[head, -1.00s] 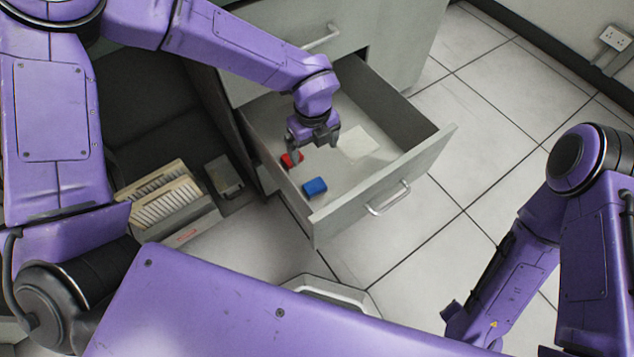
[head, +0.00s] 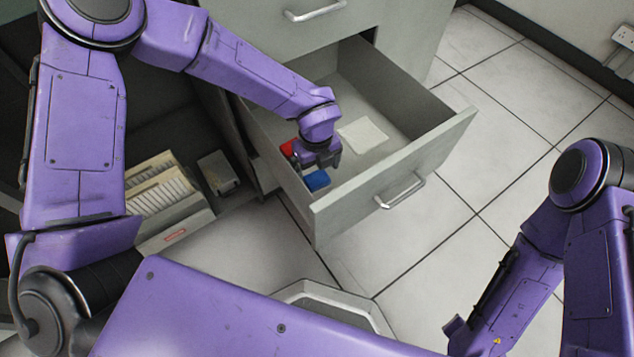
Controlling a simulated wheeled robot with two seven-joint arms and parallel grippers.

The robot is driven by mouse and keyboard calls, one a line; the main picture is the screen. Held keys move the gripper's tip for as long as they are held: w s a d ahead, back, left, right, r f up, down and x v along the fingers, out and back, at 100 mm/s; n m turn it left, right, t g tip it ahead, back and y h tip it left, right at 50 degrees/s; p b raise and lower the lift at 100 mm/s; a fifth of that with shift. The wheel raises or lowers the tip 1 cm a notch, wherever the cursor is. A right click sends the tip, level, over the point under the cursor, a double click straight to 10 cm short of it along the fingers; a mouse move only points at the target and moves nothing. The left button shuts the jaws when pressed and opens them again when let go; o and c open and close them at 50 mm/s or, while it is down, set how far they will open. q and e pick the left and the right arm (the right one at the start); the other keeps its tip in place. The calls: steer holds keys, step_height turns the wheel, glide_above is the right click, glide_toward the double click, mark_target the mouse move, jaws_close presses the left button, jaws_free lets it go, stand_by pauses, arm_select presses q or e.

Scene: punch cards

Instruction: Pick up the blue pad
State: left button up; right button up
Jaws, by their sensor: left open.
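The blue pad (head: 317,181) lies in the open drawer (head: 440,142), near its left front corner. My left gripper (head: 318,166) is open and points down into the drawer, right at the far side of the blue pad. Its fingers partly cover the pad's far edge, and I cannot tell whether they touch it. My right arm (head: 520,285) hangs at the right, and its gripper does not show.
A red pad (head: 288,149) lies just behind the blue one, by the drawer's left wall. White paper (head: 363,135) lies farther right in the drawer. A card tray (head: 165,205) and a small grey box (head: 217,173) stand left of the drawer.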

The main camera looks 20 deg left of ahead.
mark_target(317, 178)
arm_select(q)
step_height(317, 178, down, 5)
steer(key=shift+d+r+b, duration=0.1)
steer(key=shift+r+b, duration=0.05)
steer(key=shift+b, duration=0.6)
steer(key=shift+r, duration=0.1)
steer(key=shift+c, duration=0.3)
steer(key=c, duration=1)
